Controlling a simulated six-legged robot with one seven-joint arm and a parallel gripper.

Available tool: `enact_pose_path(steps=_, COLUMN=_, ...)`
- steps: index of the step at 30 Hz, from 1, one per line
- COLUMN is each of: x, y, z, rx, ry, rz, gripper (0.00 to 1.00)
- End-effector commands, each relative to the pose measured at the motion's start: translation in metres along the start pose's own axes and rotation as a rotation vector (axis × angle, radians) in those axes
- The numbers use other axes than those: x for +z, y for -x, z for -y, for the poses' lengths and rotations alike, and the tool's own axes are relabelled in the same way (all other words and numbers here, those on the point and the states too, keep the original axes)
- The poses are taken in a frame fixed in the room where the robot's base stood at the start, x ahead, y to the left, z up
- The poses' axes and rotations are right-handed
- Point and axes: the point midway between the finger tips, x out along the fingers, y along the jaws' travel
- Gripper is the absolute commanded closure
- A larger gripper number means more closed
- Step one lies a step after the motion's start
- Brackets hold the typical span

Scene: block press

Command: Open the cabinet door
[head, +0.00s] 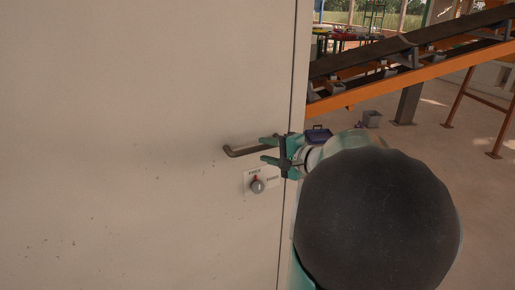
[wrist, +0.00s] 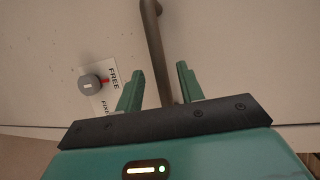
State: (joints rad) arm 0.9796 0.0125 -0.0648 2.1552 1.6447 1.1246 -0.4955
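The pale cabinet door (head: 140,110) fills the left of the head view, and its right edge shows as a dark vertical seam. A dark bar handle (head: 246,151) is mounted near that edge. My gripper (head: 267,150) is at the handle's right part with its two green fingers apart. In the wrist view the handle (wrist: 155,40) runs between the spread fingers of my gripper (wrist: 159,73), with a gap visible on each side. Below the handle is a grey knob (head: 257,186) on a white label; in the wrist view the knob's (wrist: 89,84) red mark points towards "FREE".
My dark arm link hides the lower right of the head view. Beyond the cabinet, an orange-framed conveyor (head: 420,68) slopes up to the right. The floor (head: 470,190) at right is open.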

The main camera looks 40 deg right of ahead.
Motion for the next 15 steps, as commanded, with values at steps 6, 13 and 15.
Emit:
enact_pose_path(steps=6, x=0.0, y=-0.031, z=0.0, rx=0.0, ry=0.001, rz=0.002, gripper=0.62)
enact_pose_path(steps=13, x=0.0, y=-0.038, z=0.001, rx=0.0, ry=0.001, rz=0.001, gripper=0.62)
enact_pose_path(steps=15, x=0.0, y=-0.037, z=0.001, rx=0.0, ry=0.001, rz=0.001, gripper=0.62)
